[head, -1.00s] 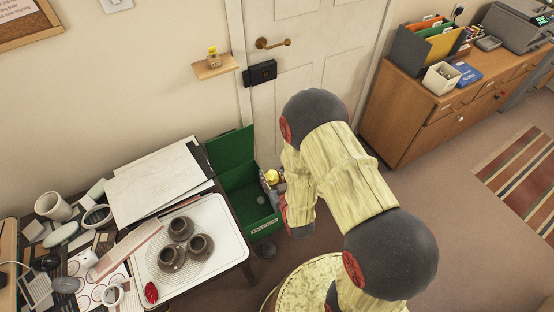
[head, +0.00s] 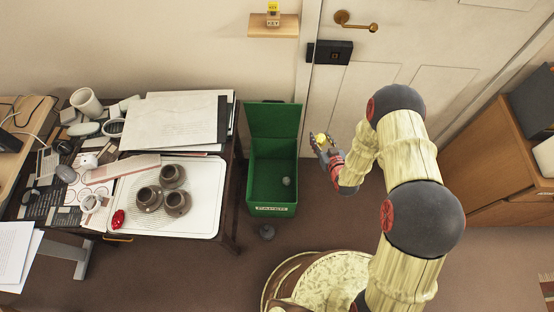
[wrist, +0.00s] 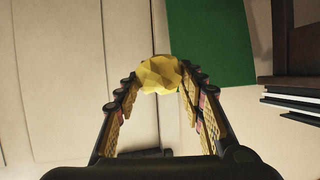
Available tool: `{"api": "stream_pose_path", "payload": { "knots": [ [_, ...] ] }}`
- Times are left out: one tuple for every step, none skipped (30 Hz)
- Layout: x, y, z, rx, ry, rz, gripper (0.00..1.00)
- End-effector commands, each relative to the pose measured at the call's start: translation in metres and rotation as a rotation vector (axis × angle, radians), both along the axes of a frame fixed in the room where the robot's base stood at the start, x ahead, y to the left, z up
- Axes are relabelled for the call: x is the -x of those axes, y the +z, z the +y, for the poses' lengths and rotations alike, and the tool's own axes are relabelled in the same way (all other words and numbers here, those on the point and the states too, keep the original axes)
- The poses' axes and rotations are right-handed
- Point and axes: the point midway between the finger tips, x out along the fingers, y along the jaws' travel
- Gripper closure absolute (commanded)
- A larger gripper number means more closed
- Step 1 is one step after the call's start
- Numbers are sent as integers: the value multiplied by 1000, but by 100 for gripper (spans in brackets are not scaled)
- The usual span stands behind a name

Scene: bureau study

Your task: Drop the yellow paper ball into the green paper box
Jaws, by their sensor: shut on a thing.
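The yellow paper ball (head: 321,138) is held between the fingertips of my gripper (head: 325,146). In the wrist view the faceted yellow ball (wrist: 160,74) sits at the tips of both fingers. My gripper is shut on it, to the right of the green paper box (head: 256,185) and apart from it. The box stands on the floor with its lid (head: 273,119) raised against the wall side. In the wrist view a green panel of the box (wrist: 212,40) shows beyond the ball.
A desk with a white tray (head: 205,168) holding several brown pots stands left of the box. The door (head: 400,70) is behind my gripper, and a wooden cabinet (head: 490,165) stands at right.

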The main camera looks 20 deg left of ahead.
Motion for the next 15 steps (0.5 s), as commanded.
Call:
{"api": "stream_pose_path", "payload": {
  "knots": [
    [-2, -24, 17, 1, 41, 3, 68],
    [-4, -33, 26, 1, 67, 2, 68],
    [-5, -46, 39, 1, 101, 2, 68],
    [-6, -56, 49, 2, 125, 2, 68],
    [-6, -66, 58, 2, 151, 2, 68],
    [-5, -80, 71, 3, 184, 0, 68],
    [-5, -90, 80, 3, 210, 0, 68],
    [-4, -101, 89, 4, 234, 0, 68],
    [-3, -115, 102, 6, 267, -1, 68],
    [-1, -125, 110, 7, 292, -1, 68],
    [0, -135, 119, 8, 315, -2, 68],
    [3, -147, 130, 9, 347, -4, 68],
    [5, -156, 137, 10, 368, -5, 68],
    [7, -165, 144, 11, 388, -6, 68],
    [10, -175, 152, 13, 412, -7, 68]
  ]
}}
